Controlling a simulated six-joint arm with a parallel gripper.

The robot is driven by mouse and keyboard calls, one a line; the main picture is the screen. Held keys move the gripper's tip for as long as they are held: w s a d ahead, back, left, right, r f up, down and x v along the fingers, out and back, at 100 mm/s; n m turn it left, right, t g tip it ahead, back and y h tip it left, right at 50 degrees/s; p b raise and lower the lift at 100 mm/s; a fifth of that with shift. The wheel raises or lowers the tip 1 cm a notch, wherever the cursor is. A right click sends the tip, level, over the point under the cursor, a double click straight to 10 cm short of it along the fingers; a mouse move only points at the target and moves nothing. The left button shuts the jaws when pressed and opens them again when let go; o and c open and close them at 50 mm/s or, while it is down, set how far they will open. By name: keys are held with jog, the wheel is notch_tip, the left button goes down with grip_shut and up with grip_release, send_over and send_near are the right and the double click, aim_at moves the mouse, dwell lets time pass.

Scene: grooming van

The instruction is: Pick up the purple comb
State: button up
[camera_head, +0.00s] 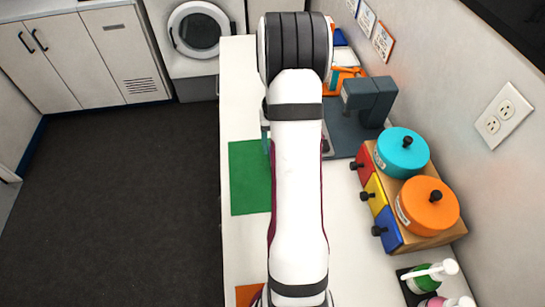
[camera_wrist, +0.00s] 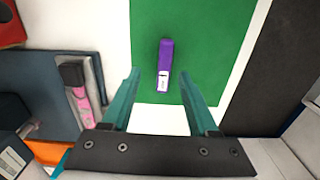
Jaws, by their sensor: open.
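The purple comb (camera_wrist: 166,52) lies on a green mat (camera_wrist: 215,40) in the wrist view. It is narrow and nearly upright in the picture, with a white label at its near end; no teeth can be made out. My gripper (camera_wrist: 159,73) is open, its two teal fingers apart on either side of the comb's near end, not touching it in the picture. The height between them is hard to judge. In the head view my arm hides the comb and nearly all of the gripper; part of the green mat (camera_head: 248,180) shows left of the arm.
A pink and black tool (camera_wrist: 75,78) lies on a dark blue-grey pad (camera_wrist: 35,105) left of the mat. In the head view, a wooden drawer unit (camera_head: 440,237) with teal (camera_head: 390,158) and orange (camera_head: 415,215) canisters stands right. The counter's left edge borders the dark floor (camera_head: 120,190).

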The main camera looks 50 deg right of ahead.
jog(key=f, duration=0.5)
jog(key=shift+w+a+f, duration=0.2)
jog(key=shift+w, duration=0.1)
grip_shut()
